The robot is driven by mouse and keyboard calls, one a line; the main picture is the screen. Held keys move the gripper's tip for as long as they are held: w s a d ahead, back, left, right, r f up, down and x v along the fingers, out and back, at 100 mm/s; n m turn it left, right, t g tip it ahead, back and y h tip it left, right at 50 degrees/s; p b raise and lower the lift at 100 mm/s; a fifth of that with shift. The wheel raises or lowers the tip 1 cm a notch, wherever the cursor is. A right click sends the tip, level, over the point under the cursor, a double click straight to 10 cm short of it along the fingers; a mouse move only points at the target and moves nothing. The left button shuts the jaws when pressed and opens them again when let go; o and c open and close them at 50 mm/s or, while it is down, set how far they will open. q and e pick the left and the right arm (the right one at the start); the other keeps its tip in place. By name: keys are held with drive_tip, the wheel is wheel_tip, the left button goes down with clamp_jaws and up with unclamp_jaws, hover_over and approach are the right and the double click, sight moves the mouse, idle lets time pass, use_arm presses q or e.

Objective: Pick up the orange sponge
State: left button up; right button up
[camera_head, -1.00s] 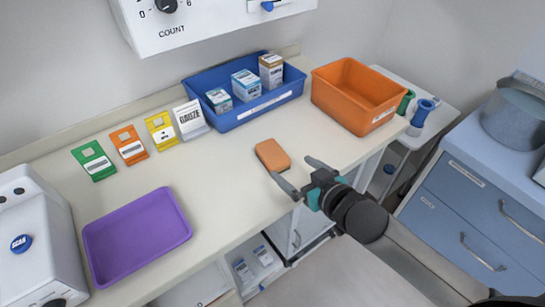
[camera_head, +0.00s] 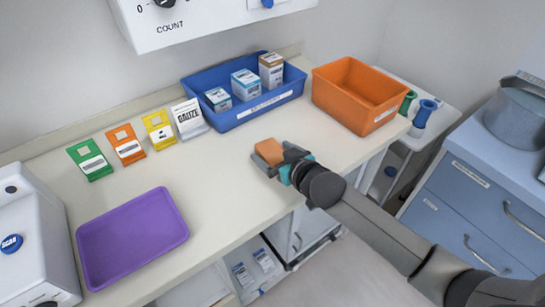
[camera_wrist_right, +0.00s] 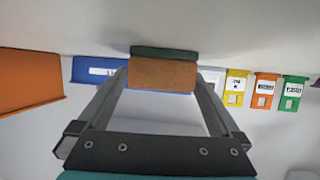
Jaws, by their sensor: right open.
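The orange sponge (camera_head: 269,152) lies on the cream counter, in front of the blue bin. In the right wrist view the sponge (camera_wrist_right: 163,74) shows its orange face with a dark green layer along one edge. My right gripper (camera_head: 279,160) reaches in from the lower right and is open at the sponge. In the right wrist view its fingers stand on either side of the sponge, around the tips. I cannot tell whether either finger touches it. The sponge's near side is partly hidden by the gripper in the head view. My left gripper is not in view.
A blue bin (camera_head: 216,127) with several boxes stands behind, and an orange bin (camera_head: 352,105) to the right. A purple tray (camera_head: 130,238) lies front left. Several colored packets, including a green one (camera_head: 90,160), line the back. The counter between tray and sponge is clear.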

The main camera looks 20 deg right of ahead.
drive_tip(key=shift+w+a+f, duration=0.1)
drive_tip(key=shift+w+f, duration=0.05)
drive_tip(key=shift+w, duration=0.25)
drive_tip(key=shift+c, duration=0.4)
drive_tip(key=c, duration=1.2)
